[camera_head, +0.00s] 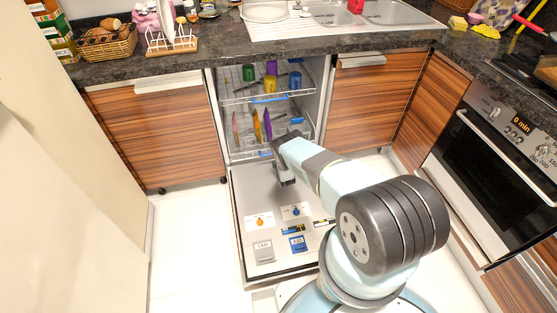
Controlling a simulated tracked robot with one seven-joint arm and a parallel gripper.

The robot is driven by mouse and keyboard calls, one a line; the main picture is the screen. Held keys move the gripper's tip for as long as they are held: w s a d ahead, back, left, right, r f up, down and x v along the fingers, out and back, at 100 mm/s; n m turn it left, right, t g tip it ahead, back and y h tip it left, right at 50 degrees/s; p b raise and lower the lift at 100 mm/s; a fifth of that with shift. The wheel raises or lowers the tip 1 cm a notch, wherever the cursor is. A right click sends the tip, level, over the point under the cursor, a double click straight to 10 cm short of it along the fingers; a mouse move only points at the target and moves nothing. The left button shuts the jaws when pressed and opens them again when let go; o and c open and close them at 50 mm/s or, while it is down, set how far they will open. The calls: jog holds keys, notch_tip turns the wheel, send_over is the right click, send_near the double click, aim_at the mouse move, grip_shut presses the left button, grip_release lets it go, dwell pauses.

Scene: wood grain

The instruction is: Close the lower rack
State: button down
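The dishwasher under the counter is open, with its door (240,225) folded down flat in front. The lower rack (243,155) is a wire rack holding several coloured plates upright, in red, orange and purple. It sits at the dishwasher opening; I cannot tell exactly how far out it is. My gripper (286,181) is just in front of the rack's right part, above the inner end of the door. My wrist hides the rack's front right corner. The gripper's fingers are dark and small here, so I cannot tell whether they are open or touch the rack.
The upper rack (238,98) with several coloured cups is above the lower rack. Wooden cabinets (160,128) flank the dishwasher. An oven (490,165) stands at the right. The countertop with sink (335,16) runs above. White floor (185,235) is free left of the door.

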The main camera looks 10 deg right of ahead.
jog(key=shift+d+f, duration=0.25)
jog(key=c, duration=1.4)
grip_release()
jog(key=shift+w, duration=0.1)
jog(key=shift+o, duration=1.4)
jog(key=shift+w+a+r, duration=0.1)
jog(key=shift+a, duration=0.05)
jog(key=v, duration=1.3)
jog(key=shift+s, duration=0.4)
jog(key=shift+c, duration=0.4)
